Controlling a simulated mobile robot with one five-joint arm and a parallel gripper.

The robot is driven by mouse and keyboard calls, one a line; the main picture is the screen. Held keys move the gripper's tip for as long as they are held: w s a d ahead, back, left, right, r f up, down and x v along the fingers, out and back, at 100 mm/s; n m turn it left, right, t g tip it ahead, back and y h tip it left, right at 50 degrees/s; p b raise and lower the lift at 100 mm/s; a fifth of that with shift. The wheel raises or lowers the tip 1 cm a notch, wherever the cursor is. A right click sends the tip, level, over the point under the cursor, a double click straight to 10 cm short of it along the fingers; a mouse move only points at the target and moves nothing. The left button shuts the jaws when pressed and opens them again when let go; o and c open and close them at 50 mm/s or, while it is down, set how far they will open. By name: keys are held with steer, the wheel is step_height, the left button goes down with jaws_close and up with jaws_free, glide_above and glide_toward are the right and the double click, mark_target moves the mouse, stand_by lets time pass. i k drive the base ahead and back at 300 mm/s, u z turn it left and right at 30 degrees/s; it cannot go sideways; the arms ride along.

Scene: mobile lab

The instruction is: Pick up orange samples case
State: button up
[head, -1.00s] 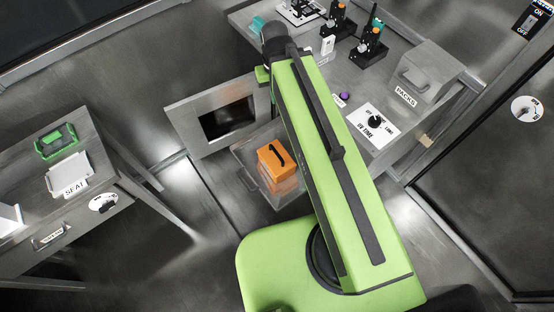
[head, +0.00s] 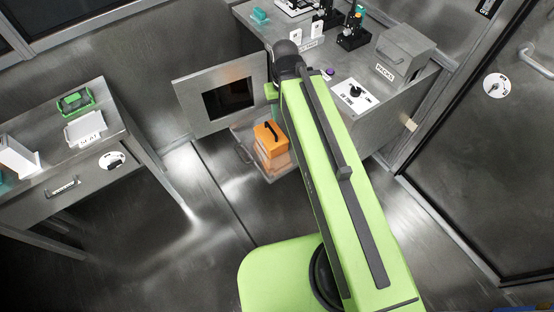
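The orange samples case (head: 265,135) is a small box with a black handle on top. It sits on a low pulled-out tray (head: 243,155) beside an open cabinet door with a dark window (head: 229,100). My green arm extends up past the right side of the case. The arm's far end is near the top of the door, above and right of the case. My gripper's fingers cannot be made out. The case is apart from the arm in the picture, and nothing is seen holding it.
A bench (head: 120,118) at left holds a green-framed case (head: 76,103) and a white sealing device (head: 86,129). A counter behind the arm carries a grey packs box (head: 402,58), a dial panel (head: 353,96) and microscopes. The floor between bench and tray is clear.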

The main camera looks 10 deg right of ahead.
mark_target(275, 142)
steer(key=z, duration=0.15)
steer(key=k, duration=0.4)
steer(key=u, duration=2.4)
steer(key=i, duration=1.65)
steer(key=z, duration=2.15)
steer(key=i, duration=1.05)
steer(key=u, duration=0.05)
